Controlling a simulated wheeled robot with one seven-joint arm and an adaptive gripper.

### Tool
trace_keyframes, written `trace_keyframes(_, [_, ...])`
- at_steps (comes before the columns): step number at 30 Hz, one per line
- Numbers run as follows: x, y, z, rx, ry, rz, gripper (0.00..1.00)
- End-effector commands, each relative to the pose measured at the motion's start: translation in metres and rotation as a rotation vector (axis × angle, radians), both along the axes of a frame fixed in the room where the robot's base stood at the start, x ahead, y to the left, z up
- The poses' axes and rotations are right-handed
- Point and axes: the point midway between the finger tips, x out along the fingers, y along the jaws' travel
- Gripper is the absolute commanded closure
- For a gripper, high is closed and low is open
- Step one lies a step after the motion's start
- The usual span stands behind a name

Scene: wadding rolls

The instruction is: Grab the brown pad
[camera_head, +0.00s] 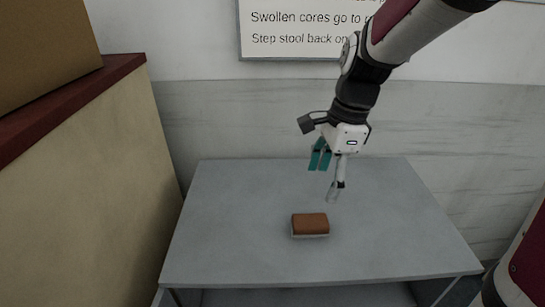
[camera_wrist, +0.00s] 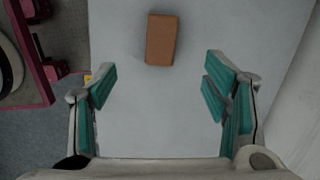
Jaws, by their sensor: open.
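The brown pad (camera_head: 310,223) is a small rounded block with a pale base. In the wrist view the pad (camera_wrist: 161,39) lies ahead of my gripper, a little left of the line between the fingers. My gripper (camera_wrist: 160,92) is open and empty, with teal finger pads wide apart. In the head view my gripper (camera_head: 329,176) hangs above the table, above and behind the pad, not touching it.
A tan partition with a dark red top (camera_head: 75,105) stands left of the table, with a cardboard box (camera_head: 45,50) on it. A sign (camera_head: 300,30) hangs on the wall behind. The tabletop around the pad is clear.

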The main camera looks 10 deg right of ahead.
Motion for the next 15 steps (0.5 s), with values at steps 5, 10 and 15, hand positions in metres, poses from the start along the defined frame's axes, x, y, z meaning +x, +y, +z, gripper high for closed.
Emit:
trace_keyframes(5, [0.004,-0.002,-0.009,0.003,0.032,-0.091,0.31])
trace_keyframes(10, [0.004,0.002,-0.036,0.003,0.036,-0.098,0.31])
trace_keyframes(15, [0.005,0.006,-0.068,0.003,0.036,-0.096,0.31])
